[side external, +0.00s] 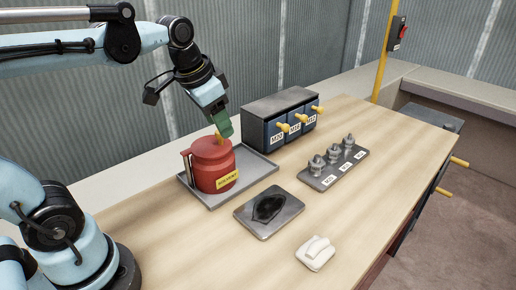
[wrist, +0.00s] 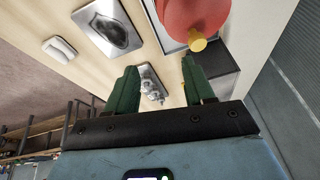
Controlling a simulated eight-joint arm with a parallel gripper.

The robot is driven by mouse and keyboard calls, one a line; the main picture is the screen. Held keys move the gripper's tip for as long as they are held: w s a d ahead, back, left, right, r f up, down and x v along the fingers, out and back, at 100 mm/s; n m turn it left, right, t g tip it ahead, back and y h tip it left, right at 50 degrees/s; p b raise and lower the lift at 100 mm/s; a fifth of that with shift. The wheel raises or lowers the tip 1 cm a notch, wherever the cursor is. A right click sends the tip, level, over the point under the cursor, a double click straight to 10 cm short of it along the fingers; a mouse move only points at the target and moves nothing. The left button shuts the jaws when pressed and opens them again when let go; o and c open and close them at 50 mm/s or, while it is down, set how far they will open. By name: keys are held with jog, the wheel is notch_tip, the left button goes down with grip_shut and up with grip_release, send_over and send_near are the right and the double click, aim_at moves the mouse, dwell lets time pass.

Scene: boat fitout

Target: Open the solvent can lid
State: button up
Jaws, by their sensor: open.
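The red solvent can (side external: 212,167) stands upright on a grey tray (side external: 262,167), with a yellow label on its front. Its lid is down on top, and a yellow knob (side external: 219,138) stands up from the lid. My gripper (side external: 222,124) is just above the lid, close to the knob. In the wrist view the can (wrist: 190,15) is at the top right with its yellow knob (wrist: 198,42). There my gripper (wrist: 160,82) shows two green fingers apart with nothing between them. The knob lies beyond the right finger's tip. I cannot tell whether a finger touches it.
A drawer block (side external: 282,117) with yellow handles stands behind the can. A plate with several grey fittings (side external: 332,162) is to the right. A grey plate with a dark patch (side external: 268,208) and a white block (side external: 315,252) lie in front. The wooden bench (side external: 190,250) is bare at front left.

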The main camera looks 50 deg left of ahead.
jog(key=w+a+r+m+g, duration=0.2)
jog(key=w+a+r+g, duration=0.2)
jog(key=a+r, duration=0.1)
send_near(207, 142)
jog(key=shift+m, duration=0.3)
jog(key=d+f, duration=0.1)
jog(key=w+f, duration=0.1)
jog(key=f, duration=0.1)
jog(key=w+d+f, duration=0.1)
jog(key=f, duration=0.1)
jog(key=shift+w+d+f, duration=0.1)
jog(key=shift+w+d, duration=0.1)
jog(key=shift+d, duration=0.2)
grip_shut()
